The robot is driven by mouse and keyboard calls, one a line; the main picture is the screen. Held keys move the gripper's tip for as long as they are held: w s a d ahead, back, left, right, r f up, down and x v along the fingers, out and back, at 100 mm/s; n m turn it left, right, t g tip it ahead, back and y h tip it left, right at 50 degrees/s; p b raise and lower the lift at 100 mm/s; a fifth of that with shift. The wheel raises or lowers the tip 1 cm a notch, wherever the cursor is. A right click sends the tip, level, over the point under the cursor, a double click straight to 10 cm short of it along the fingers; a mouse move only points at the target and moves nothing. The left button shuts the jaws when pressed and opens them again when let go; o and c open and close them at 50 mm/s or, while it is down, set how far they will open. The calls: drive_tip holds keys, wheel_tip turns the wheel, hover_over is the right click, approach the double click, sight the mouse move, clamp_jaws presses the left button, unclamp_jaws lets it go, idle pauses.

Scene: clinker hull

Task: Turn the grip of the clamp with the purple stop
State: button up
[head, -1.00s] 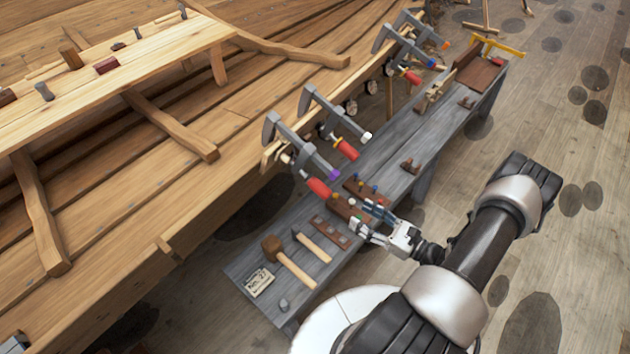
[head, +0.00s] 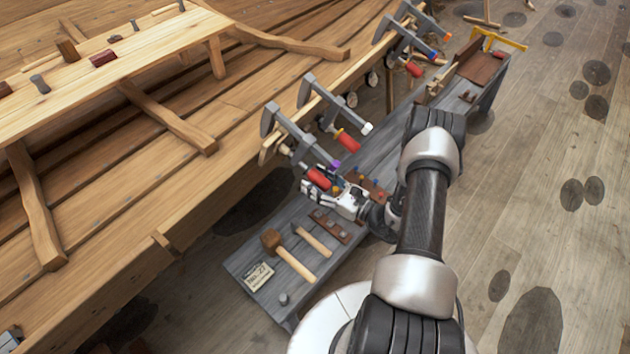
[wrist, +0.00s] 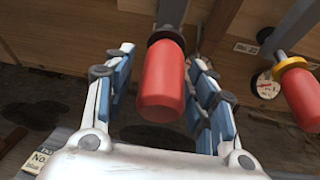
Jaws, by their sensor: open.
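The clamp with the purple stop (head: 335,164) hangs on the hull's edge plank, nearest me in the head view. Its red grip (head: 318,177) points down toward the bench. My gripper (head: 312,190) is at this grip, jaws open. In the wrist view the red grip (wrist: 163,85) stands between the two blue-padded fingers (wrist: 161,60), with a visible gap to the left finger and a narrower one to the right finger. The purple stop is not visible in the wrist view.
A clamp with a white stop (head: 367,127) is close beside; its red grip with yellow collar (wrist: 302,92) is right of my fingers. More clamps (head: 415,45) hang farther along.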

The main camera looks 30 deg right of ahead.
drive_tip(key=shift+w+a, duration=0.2)
drive_tip(key=shift+w, duration=0.2)
drive_tip(key=c, duration=1.1)
